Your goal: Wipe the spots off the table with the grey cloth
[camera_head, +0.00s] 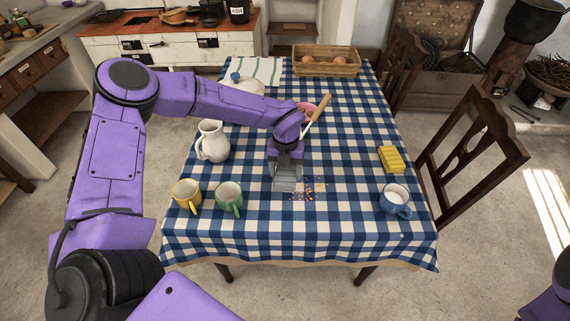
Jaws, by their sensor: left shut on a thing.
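The table (265,235) has a blue and white checked cover. A patch of small brown and yellowish spots (308,189) lies on it near the middle. My left gripper (286,166) reaches down just left of the spots. It is shut on the grey cloth (286,184), which is at the table surface beside the spots. The gripper and arm hide part of the cloth and the table behind. My right gripper is out of view.
A white jug (213,141), a yellow mug (187,194) and a green mug (229,197) stand left of the gripper. A yellow block (391,158) and a blue mug (394,202) stand right. The front middle is clear.

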